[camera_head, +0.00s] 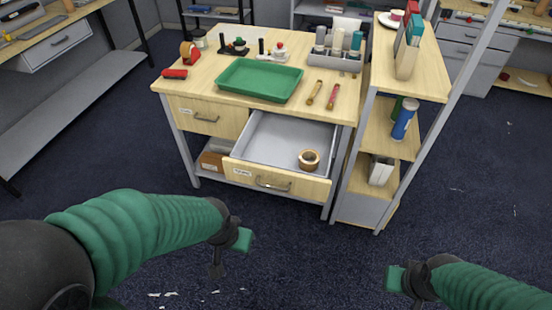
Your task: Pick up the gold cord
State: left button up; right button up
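A gold-brown ring-shaped roll (309,160) lies in the open drawer (262,145) of the workbench, near its front right corner. It may be the gold cord, but I cannot tell cord from tape at this size. My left gripper (226,256) is in the air in front of the bench, below and left of the drawer, apart from everything. My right gripper (407,291) is at the bottom edge, lower right of the drawer, also touching nothing. Neither gripper visibly holds anything. Their finger openings are not clear.
On the bench (215,62) are a green tray (259,80), a red and gold tape dispenser (190,53), two small hand tools and a grey organizer (335,58). A shelf unit (385,135) stands close at the drawer's right. The floor in front is open.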

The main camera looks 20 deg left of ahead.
aim_at(309, 100)
jog(key=u, duration=0.35)
jog(key=i+u, duration=0.45)
jog(key=i+l+u, duration=0.15)
jog(key=i+u, duration=0.3)
jog(key=i+l, duration=0.2)
jog(key=i, duration=0.15)
jog(key=i+l+u, duration=0.1)
jog(key=i+l, duration=0.1)
jog(key=i, duration=0.1)
